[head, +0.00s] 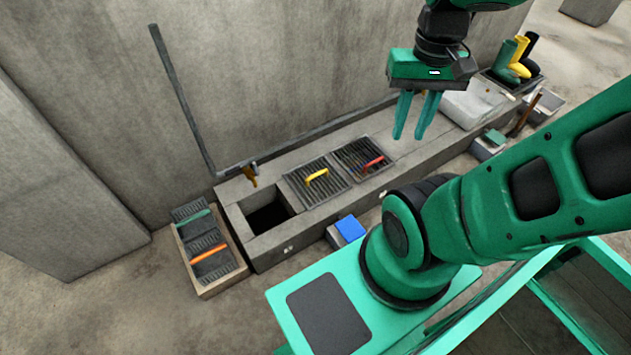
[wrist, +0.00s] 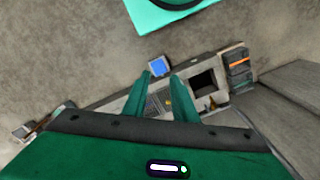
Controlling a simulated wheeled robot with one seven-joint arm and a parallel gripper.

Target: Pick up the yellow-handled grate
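The yellow-handled grate (head: 328,188) lies on the long concrete bench, between the open square hole and the red-handled grate. Its yellow handle (head: 316,174) stands up on the dark bars. In the wrist view its yellow handle (wrist: 167,103) shows small between my fingers, far below. My gripper (head: 416,134) hangs well above the bench in the head view, to the right of the grate. Its two green fingers, also in the wrist view (wrist: 161,82), are apart with nothing held between them.
The red-handled grate (head: 378,170) lies just right. The open hole (head: 268,217) is left, under a brass tap (head: 251,172). A wooden crate (head: 238,268) with orange- and green-handled grates stands on the floor at left. A blue-topped box (head: 350,228) sits before the bench. Boots (head: 520,68) stand far right.

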